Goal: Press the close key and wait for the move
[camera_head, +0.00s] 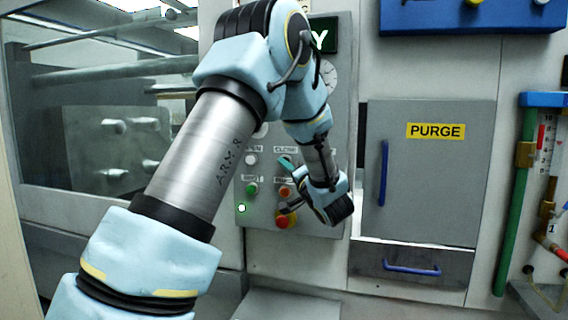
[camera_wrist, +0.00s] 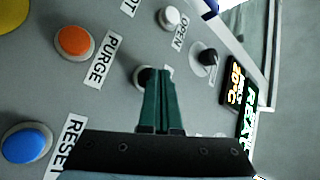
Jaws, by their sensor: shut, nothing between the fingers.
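The close key (camera_wrist: 141,76) is a dark round key on the grey control panel (camera_head: 340,120). In the wrist view my shut fingertips (camera_wrist: 155,76) cover most of it, and only its dark edge shows. In the head view the teal fingertips (camera_head: 287,163) lie just under the CLOSE label (camera_head: 286,149), over the key's place. Nothing is held. I cannot tell whether the tips touch the key or how far it is pressed in.
Near the tips are the white OPEN key (camera_wrist: 169,18), the orange PURGE key (camera_wrist: 75,41), the blue RESET key (camera_wrist: 27,141) and a dark knob (camera_wrist: 207,57). A red stop button (camera_head: 283,222) sits below. A PURGE door (camera_head: 425,180) stands to the right.

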